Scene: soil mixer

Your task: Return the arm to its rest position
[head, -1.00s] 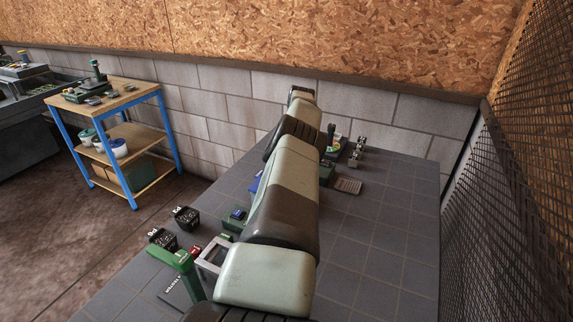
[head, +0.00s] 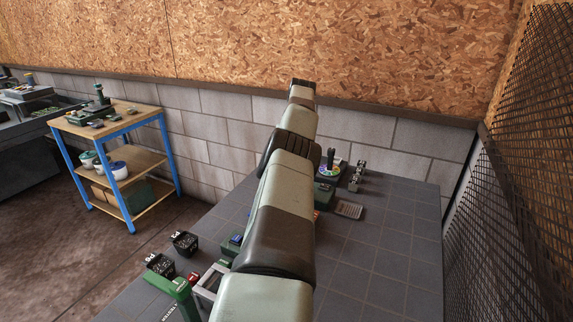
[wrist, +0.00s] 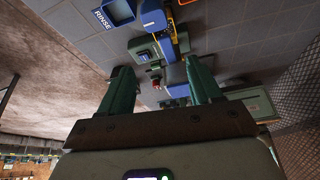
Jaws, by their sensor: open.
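My gripper (wrist: 160,75) shows in the wrist view with its two green fingers spread apart and nothing between them. It hangs above the grey tiled table (wrist: 228,42), apart from the things beyond it. In the head view my arm stretches from the bottom middle up toward the back wall. The gripper itself is hidden there behind the arm links.
A green and blue device (wrist: 143,47) and a blue bin marked RINSE (wrist: 113,12) stand on the table. A blue-framed shelf cart (head: 135,205) stands left; a mesh screen (head: 520,190) rises right. The table's right part is mostly clear.

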